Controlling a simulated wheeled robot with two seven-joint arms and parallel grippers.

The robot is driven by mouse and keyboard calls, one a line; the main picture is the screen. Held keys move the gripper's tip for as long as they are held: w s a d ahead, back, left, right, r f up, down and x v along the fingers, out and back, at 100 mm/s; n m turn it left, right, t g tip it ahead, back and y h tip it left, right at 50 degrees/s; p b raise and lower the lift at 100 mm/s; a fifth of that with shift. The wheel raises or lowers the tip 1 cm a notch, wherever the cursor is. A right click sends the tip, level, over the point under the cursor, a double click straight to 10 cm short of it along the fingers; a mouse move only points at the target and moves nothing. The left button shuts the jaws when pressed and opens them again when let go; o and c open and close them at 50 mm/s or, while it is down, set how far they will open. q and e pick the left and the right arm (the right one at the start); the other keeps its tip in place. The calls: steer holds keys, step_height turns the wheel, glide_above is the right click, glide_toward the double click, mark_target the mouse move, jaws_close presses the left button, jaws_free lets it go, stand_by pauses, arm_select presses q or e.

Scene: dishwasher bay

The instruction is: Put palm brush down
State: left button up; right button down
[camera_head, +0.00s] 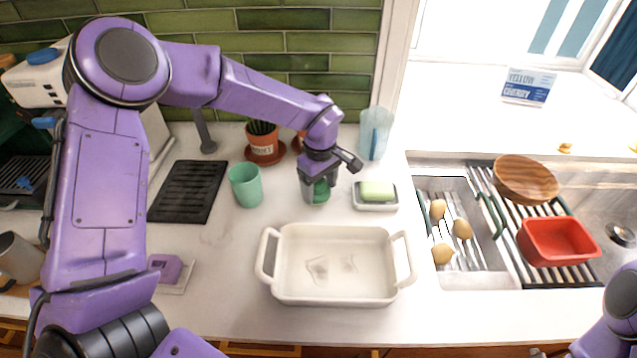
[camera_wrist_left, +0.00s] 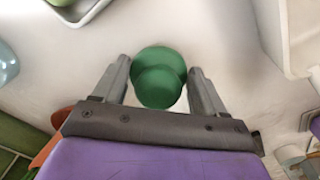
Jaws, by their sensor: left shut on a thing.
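The palm brush (camera_wrist_left: 160,75) shows in the left wrist view as a round green thing with a smaller green knob on top. My left gripper (camera_wrist_left: 160,90) has a finger on each side of it and is shut on it. In the head view my left gripper (camera_head: 321,190) points down at the counter behind the white baking dish, and the green brush (camera_head: 320,192) shows partly between its fingers. The brush is at or close to the counter; I cannot tell whether it touches. Only a part of my right arm shows at the lower right corner, without its gripper.
A white baking dish (camera_head: 335,301) stands in front of the brush. A soap dish (camera_head: 376,206) with green soap is to the right, a teal cup (camera_head: 246,186) to the left, and a potted plant (camera_head: 264,146) and clear pitcher (camera_head: 375,133) behind. The sink (camera_head: 470,280) lies at right.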

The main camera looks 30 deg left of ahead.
mark_target(319, 182)
arm_select(q)
steer(key=shift+w+f, duration=0.1)
steer(key=shift+w, duration=0.05)
steer(key=o, duration=0.9)
steer(key=shift+s, duration=0.2)
steer(key=shift+o, duration=0.2)
steer(key=shift+r, duration=0.2)
steer(key=shift+w+r, duration=0.1)
steer(key=shift+r, duration=0.25)
step_height(319, 182, up, 11)
steer(key=b, duration=0.1)
steer(key=shift+r, duration=0.15)
